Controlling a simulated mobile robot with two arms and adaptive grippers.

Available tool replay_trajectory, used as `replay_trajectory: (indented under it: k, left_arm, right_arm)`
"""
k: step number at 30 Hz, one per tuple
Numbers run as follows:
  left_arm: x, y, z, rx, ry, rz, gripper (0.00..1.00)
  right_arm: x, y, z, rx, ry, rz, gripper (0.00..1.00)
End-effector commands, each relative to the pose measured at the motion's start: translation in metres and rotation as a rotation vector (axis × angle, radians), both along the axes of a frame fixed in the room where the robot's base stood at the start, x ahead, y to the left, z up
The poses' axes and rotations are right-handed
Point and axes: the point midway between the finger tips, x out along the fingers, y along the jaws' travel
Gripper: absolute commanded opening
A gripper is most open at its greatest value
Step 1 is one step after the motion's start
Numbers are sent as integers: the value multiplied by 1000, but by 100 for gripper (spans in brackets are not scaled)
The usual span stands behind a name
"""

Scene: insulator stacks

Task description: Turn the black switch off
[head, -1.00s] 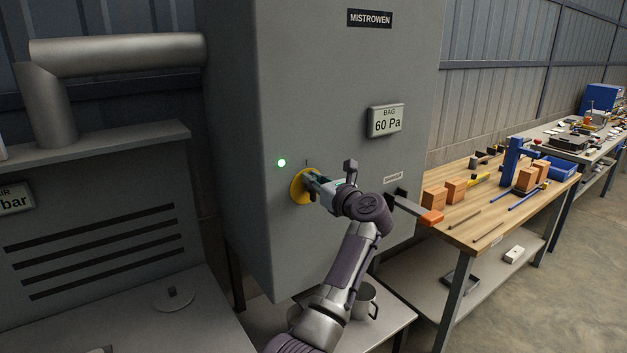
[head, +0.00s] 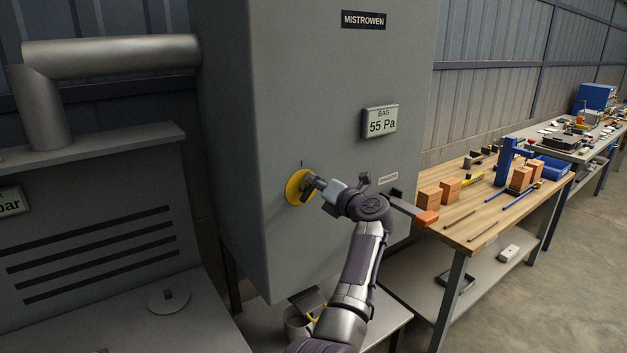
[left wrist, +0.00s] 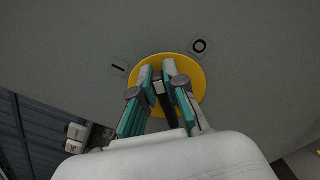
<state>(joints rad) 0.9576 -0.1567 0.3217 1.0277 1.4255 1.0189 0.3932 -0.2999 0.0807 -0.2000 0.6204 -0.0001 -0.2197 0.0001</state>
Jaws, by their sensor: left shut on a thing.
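The black switch (left wrist: 164,100) sits on a round yellow plate (left wrist: 190,75) on the front of the grey cabinet (head: 300,90). The yellow plate also shows in the head view (head: 293,188). My left gripper (left wrist: 158,70) is shut on the black switch, one finger on each side of its handle. In the head view my left gripper (head: 312,185) covers most of the switch. In the wrist view a bar mark (left wrist: 119,69) lies to the left of the plate and a ring mark (left wrist: 200,46) at its upper right. My right gripper is not in view.
A display (head: 380,121) on the cabinet reads 55 Pa. An orange-ended lever (head: 427,218) sticks out at the cabinet's right. A wooden workbench (head: 470,215) with blocks and tools stands to the right. A metal ledge (head: 90,148) and pipe (head: 110,50) are at left.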

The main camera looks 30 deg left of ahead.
Motion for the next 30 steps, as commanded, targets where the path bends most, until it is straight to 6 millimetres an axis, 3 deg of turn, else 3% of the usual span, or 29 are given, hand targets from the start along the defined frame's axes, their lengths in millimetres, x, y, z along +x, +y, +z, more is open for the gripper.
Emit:
replay_trajectory:
  k: [18,30]
  left_arm:
    - [8,-4,-13,215,523,-1,0]
    - [9,-3,-20,301,721,1,0]
  right_arm:
    - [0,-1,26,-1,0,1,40]
    - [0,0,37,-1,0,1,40]
